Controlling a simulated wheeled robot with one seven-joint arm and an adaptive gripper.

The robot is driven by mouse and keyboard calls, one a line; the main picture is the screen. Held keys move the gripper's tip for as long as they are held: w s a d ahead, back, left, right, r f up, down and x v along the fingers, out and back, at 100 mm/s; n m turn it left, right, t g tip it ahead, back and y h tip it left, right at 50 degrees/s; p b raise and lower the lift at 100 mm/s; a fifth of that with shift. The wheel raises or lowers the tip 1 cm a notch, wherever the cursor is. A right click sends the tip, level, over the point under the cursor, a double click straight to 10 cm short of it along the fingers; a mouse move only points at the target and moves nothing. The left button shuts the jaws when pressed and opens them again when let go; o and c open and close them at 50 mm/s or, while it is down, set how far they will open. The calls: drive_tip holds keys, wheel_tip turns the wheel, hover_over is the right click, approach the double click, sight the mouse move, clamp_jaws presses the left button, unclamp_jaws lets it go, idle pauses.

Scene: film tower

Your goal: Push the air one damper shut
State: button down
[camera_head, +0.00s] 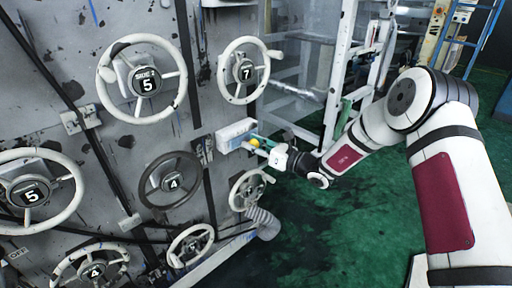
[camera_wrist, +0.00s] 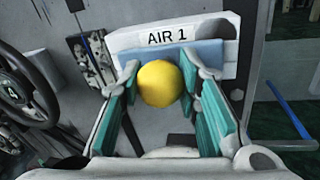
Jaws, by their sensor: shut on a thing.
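The air one damper is a pale box on the grey panel with an "AIR 1" label (camera_wrist: 167,37) in the wrist view. A yellow ball knob (camera_wrist: 159,83) stands out in front of its blue-grey face. In the head view the damper box (camera_head: 235,133) is right of the panel's middle, with the yellow knob (camera_head: 254,142) at its front. My gripper (camera_wrist: 160,88) has its teal-padded fingers on both sides of the knob, shut on it. It also shows in the head view (camera_head: 262,145). The knob's stem is hidden behind the ball.
Several handwheels cover the panel; a dark one marked 4 (camera_head: 172,181) is left of the damper, and a white one marked 7 (camera_head: 244,70) is above. A small wheel (camera_head: 250,190) and a corrugated hose (camera_head: 264,223) are below. Green floor (camera_head: 340,225) is open to the right.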

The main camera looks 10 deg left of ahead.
drive_tip(key=c, duration=1.2)
unclamp_jaws()
drive_tip(key=shift+d, duration=0.1)
drive_tip(key=v, duration=1.2)
